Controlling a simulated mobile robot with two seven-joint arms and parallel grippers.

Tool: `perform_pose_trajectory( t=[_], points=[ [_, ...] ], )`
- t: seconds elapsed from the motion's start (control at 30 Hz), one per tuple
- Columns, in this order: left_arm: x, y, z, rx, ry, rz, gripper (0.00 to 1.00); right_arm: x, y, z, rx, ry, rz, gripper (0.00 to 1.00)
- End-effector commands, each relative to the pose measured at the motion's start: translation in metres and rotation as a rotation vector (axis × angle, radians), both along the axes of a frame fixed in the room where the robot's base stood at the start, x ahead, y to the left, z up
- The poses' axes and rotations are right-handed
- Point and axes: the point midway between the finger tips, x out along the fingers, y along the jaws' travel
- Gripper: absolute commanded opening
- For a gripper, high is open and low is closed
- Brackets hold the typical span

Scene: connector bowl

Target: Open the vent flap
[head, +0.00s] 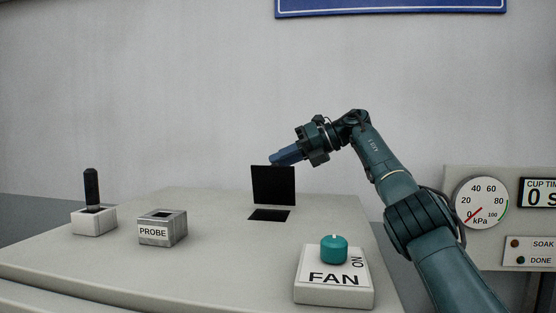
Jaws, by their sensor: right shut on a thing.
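The vent flap (273,186) is a black square plate standing nearly upright at the back of the grey cabinet top. A dark opening (269,214) shows in the surface just in front of its lower edge. My right gripper (274,160) is at the flap's top edge, with its blue fingers pointing left and down. It is shut on the flap's top edge; the fingertips are partly hidden behind the flap. My left gripper is not in view.
A box labelled PROBE (162,229) and a white block with a black handle (92,190) stand at the left. A FAN switch with a teal knob (334,249) sits at the front right. A panel with a pressure gauge (481,203) is at the far right.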

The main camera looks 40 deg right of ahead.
Motion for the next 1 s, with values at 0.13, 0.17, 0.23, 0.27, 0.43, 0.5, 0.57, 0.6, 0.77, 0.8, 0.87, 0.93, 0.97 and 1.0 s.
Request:
perform_pose_trajectory(
  t=[0.13,0.17,0.23,0.27,0.43,0.5,0.57,0.6,0.77,0.8,0.87,0.93,0.97,1.0],
  points=[
    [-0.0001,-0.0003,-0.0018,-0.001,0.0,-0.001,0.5,0.0005,-0.0113,-0.0245,-0.019,0.054,-0.015,0.0],
    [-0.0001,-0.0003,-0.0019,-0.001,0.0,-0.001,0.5,0.0005,-0.0118,-0.0249,-0.019,0.054,-0.015,0.0],
    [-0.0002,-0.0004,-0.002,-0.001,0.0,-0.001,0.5,0.0007,-0.0125,-0.0256,-0.019,0.054,-0.016,0.0],
    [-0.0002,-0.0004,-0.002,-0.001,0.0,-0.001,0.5,0.0006,-0.0128,-0.0258,-0.019,0.054,-0.016,0.0],
    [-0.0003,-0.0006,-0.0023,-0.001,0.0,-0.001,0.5,0.0006,-0.0139,-0.0266,-0.018,0.054,-0.017,0.0],
    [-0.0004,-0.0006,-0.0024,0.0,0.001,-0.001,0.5,0.0006,-0.0143,-0.0268,-0.018,0.055,-0.017,0.0],
    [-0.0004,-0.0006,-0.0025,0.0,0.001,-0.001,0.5,0.0005,-0.0145,-0.027,-0.018,0.055,-0.018,0.0],
    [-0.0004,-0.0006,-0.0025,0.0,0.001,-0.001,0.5,0.0005,-0.0146,-0.027,-0.018,0.055,-0.018,0.0],
    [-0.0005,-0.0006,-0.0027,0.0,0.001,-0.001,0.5,0.0006,-0.0147,-0.0271,-0.018,0.055,-0.018,0.0],
    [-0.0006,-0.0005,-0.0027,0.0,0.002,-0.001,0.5,0.0006,-0.0147,-0.0271,-0.018,0.055,-0.018,0.0],
    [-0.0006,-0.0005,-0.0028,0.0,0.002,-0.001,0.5,0.0006,-0.0148,-0.0272,-0.018,0.055,-0.018,0.0],
    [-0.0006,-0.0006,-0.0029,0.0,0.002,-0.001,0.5,0.0006,-0.0148,-0.0272,-0.018,0.055,-0.018,0.0],
    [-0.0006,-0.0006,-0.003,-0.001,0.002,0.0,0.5,0.0006,-0.0147,-0.0273,-0.018,0.055,-0.018,0.0],
    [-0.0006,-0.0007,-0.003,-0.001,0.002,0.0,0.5,0.0006,-0.0148,-0.0272,-0.018,0.055,-0.018,0.0]
  ],
)
